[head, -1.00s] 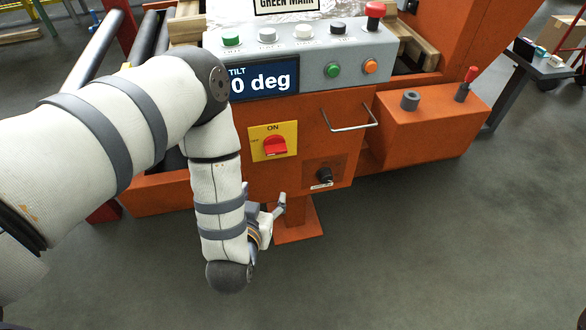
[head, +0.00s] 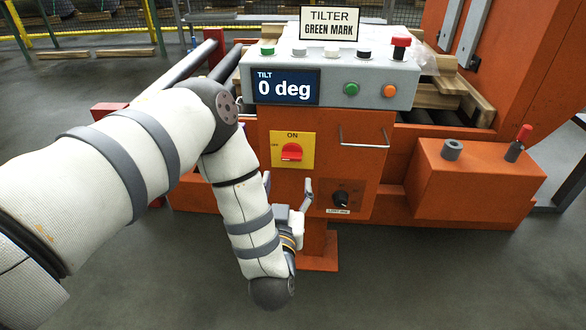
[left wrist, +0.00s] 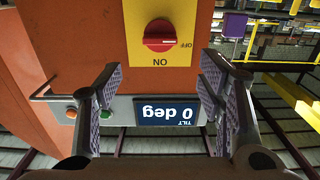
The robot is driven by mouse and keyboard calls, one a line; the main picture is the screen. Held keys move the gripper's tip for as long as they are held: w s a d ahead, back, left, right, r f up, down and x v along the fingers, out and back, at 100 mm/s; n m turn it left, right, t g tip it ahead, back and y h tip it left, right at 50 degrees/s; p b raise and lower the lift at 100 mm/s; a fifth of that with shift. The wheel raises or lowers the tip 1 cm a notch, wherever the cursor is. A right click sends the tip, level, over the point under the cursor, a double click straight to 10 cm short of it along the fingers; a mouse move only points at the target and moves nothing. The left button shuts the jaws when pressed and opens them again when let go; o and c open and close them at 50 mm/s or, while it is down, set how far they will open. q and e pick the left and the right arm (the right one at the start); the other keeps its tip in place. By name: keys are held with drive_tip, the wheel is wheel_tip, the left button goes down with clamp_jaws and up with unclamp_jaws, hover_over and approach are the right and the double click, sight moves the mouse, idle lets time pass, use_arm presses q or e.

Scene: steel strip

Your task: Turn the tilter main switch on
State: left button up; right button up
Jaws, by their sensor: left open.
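The main switch is a red rotary knob (head: 291,152) on a yellow plate (head: 306,140), on the front of the orange tilter cabinet. ON is printed above the knob and OFF at its left. The knob's bar looks level, in line with OFF. In the left wrist view the knob (left wrist: 160,36) appears upside down near the top. My left gripper (head: 287,186) is open and empty, below and in front of the switch, apart from it. In the left wrist view its fingers (left wrist: 160,76) stand wide to either side, with the knob beyond and between them. My right gripper is not in view.
A panel (head: 330,72) above has several buttons, a red mushroom button (head: 400,48) and a TILT display (head: 285,87) reading 0 deg. A metal handle (head: 366,142) and black knob (head: 341,199) are at the switch's right. An orange box (head: 475,180) juts out further right.

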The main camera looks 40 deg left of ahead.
sight(291, 159)
use_arm(q)
drive_tip(key=b+x, duration=0.1)
drive_tip(key=x, duration=0.8)
drive_tip(key=shift+w+a+f, duration=0.15)
drive_tip(key=shift+w, duration=0.25)
drive_tip(key=shift+c, duration=0.3)
drive_tip(key=c, duration=1.1)
